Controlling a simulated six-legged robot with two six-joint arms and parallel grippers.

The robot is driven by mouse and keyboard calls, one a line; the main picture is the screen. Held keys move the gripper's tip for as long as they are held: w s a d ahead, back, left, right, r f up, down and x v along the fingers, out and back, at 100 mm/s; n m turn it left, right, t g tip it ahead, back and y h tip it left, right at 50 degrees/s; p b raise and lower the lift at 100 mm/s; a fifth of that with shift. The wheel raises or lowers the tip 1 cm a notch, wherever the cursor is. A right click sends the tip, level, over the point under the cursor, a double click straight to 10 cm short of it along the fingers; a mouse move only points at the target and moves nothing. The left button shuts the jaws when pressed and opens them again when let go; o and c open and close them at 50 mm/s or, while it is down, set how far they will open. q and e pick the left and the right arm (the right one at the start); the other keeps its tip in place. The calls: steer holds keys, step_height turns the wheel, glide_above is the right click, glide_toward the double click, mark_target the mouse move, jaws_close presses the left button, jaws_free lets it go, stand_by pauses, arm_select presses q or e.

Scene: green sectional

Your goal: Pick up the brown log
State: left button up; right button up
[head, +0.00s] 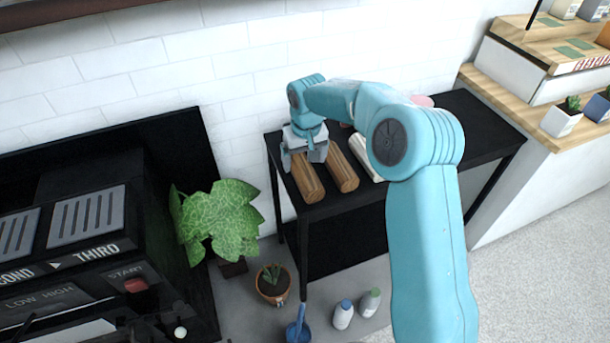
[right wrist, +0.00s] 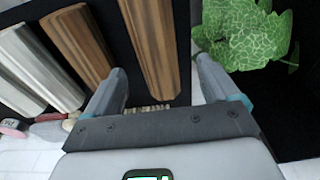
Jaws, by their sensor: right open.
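Two brown logs lie side by side on a black table: the left one (head: 308,182) and the right one (head: 343,173). My right gripper (head: 304,157) is open at the wall-side end of the left log and points down. In the right wrist view its fingers (right wrist: 161,70) stand apart, with that log (right wrist: 151,45) between them in the picture. The other brown log (right wrist: 80,42) lies outside the fingers. I cannot tell how far the fingertips reach down beside the log. My left gripper is not in view.
A whitish log (head: 367,160) lies right of the brown ones, partly behind my arm; it also shows in the wrist view (right wrist: 38,68). A leafy plant (head: 218,218) stands left of the black table (head: 315,212). A white tiled wall (head: 240,60) is behind.

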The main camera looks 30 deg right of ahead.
mark_target(305, 169)
steer(key=f, duration=0.6)
steer(key=shift+w+d+f, duration=0.3)
steer(key=shift+w, duration=0.05)
steer(key=c, duration=1.3)
